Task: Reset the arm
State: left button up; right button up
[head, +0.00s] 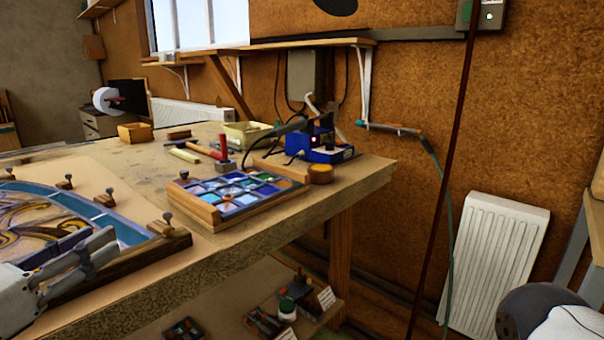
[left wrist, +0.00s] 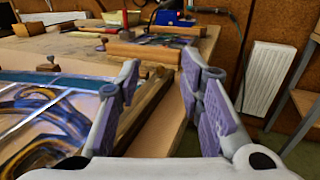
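My left gripper (head: 96,252) is at the lower left, over the near edge of the leaded panel (head: 130,230) on the workbench. In the left wrist view my left gripper (left wrist: 158,88) shows two purple-padded fingers spread apart with nothing between them. The panel (left wrist: 45,112), with blue border and yellow-brown swirls, lies left of the fingers there; its wooden edge strip passes behind the left finger. My left gripper partly hides the panel in the head view. My right gripper is not in view.
A wooden tray of coloured glass pieces (head: 208,214) sits near the bench's right edge. Behind it stand a blue soldering station (head: 318,155), a hammer (head: 200,150) and a yellow box (head: 246,134). A white radiator (head: 494,265) is on the right wall.

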pick_arm(q)
jog(key=s+d+f+m+g+h, duration=0.2)
jog(key=d+f+m+g, duration=0.5)
jog(key=d+f, duration=0.55)
jog(key=s+d+f+m+g, duration=0.35)
jog(key=s+f+m, duration=0.3)
jog(key=f, duration=0.45)
jog(key=s+f+m+g+y, duration=0.3)
jog(key=s+f+m+g, duration=0.25)
jog(key=s+f, duration=0.55)
jog(key=s+a+f+m+g+y, duration=0.1)
jog(key=s+a+f+m+y, duration=0.1)
jog(key=s+a+m, duration=0.2)
jog(key=s+a+f+m+g+y+p, duration=0.1)
jog(key=s+a+m, duration=0.3)
jog(key=s+m, duration=0.4)
jog(key=s+g+y, duration=0.1)
jog(key=s, duration=0.3)
jog(key=shift+s+a+f+m+g+y, duration=0.15)
jog(key=shift+a+f+m+g+y, duration=0.15)
jog(key=shift+a+f+m, duration=0.1)
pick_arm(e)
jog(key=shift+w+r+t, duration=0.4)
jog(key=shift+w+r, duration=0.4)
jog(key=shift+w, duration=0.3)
